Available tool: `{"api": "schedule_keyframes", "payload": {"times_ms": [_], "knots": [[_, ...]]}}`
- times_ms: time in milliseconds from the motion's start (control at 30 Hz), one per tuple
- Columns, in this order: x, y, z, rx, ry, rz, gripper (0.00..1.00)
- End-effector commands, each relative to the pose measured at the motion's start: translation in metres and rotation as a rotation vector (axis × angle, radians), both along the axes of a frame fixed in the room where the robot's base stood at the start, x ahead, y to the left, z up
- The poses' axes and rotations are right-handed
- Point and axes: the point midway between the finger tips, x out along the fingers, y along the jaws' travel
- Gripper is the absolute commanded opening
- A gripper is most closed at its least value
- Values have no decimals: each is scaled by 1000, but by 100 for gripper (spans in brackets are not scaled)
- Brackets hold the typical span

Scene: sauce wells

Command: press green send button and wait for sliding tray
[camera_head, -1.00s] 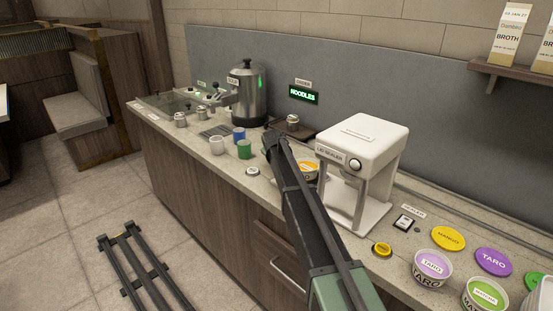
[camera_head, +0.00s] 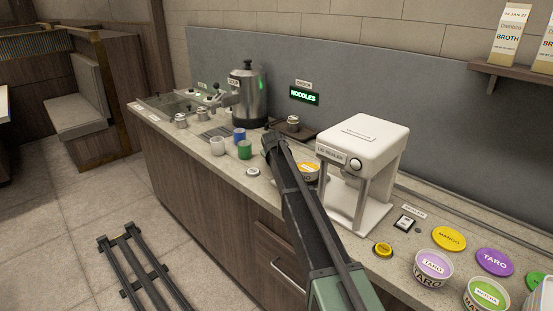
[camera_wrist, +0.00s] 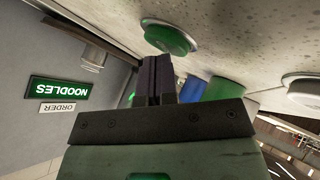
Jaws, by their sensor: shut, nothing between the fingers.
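My gripper (camera_head: 270,138) is shut and empty, low over the counter left of the lid sealer. In the wrist view, which looks upside down, its closed fingers (camera_wrist: 160,76) point at the green button (camera_wrist: 170,38), a green disc with a pale rim on the counter. The fingertips overlap the button's near edge; I cannot tell whether they touch it. In the head view my gripper mostly hides the button. A dark tray-like platform (camera_head: 306,134) with a small metal pot (camera_head: 292,123) sits at the wall below the green NOODLES sign (camera_head: 305,96).
Green (camera_head: 245,150), blue (camera_head: 239,135) and white (camera_head: 217,145) cups stand left of my gripper. A white round button (camera_head: 252,171) is at the front edge. The lid sealer (camera_head: 365,145) stands right, with an orange-topped cup (camera_head: 309,169) beside my arm. A steel urn (camera_head: 248,95) stands behind.

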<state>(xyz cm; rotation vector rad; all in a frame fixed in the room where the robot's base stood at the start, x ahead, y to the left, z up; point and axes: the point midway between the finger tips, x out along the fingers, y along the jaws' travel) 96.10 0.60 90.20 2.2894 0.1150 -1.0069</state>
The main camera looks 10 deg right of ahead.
Motion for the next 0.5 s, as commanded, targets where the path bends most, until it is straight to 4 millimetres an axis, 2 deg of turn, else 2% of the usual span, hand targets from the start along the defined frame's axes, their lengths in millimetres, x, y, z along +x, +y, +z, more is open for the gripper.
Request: {"api": "schedule_keyframes", "payload": {"times_ms": [267, 500], "knots": [[9, -2, 11, 8, -5, -4, 0], [9, -2, 11, 4, -3, -3, 0]]}}
